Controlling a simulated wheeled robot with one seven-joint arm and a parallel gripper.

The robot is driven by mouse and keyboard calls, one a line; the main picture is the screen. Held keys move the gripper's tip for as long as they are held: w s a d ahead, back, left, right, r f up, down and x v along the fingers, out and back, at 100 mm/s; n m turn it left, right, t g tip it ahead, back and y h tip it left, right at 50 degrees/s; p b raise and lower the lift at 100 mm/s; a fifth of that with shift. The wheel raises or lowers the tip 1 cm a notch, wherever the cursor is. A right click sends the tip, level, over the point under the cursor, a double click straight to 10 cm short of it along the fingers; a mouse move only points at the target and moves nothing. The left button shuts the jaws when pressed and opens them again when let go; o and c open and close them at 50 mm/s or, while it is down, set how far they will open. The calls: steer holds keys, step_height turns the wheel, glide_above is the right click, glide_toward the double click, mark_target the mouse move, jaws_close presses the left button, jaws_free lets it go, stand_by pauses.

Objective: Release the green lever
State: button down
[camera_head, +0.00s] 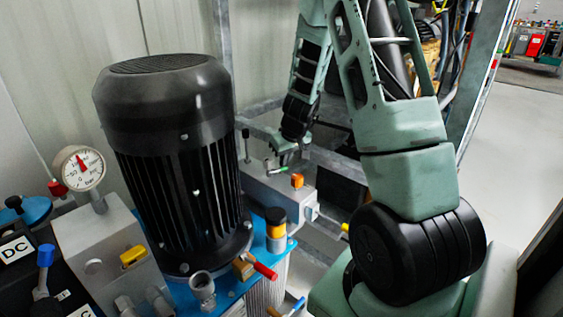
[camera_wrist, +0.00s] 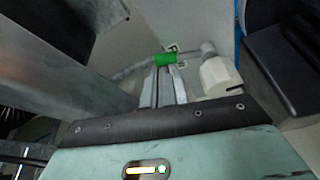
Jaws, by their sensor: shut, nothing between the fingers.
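The green lever (camera_wrist: 165,59) shows in the wrist view as a short green handle just beyond my fingertips. It sits by a pale grey block face. My gripper (camera_wrist: 164,72) is shut and empty, with its fingertips right at the lever; I cannot tell whether they touch it. In the head view the lever (camera_head: 277,170) is a small green and metal piece on top of the grey block (camera_head: 278,192), behind the motor. My gripper (camera_head: 284,150) is just above it, small and partly in shadow there.
A large black motor (camera_head: 177,150) stands left of my arm. A pressure gauge (camera_head: 80,167), a red-handled valve (camera_head: 262,270) and a yellow-black cap (camera_head: 276,228) are nearby. An orange part (camera_head: 297,181) sits on the grey block beside the lever. A metal frame post (camera_head: 224,45) rises behind.

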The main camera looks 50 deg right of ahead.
steer(key=shift+s+a+b, duration=0.2)
steer(key=shift+s+b, duration=0.25)
steer(key=shift+s, duration=0.1)
steer(key=shift+r, duration=0.1)
stand_by(0.4)
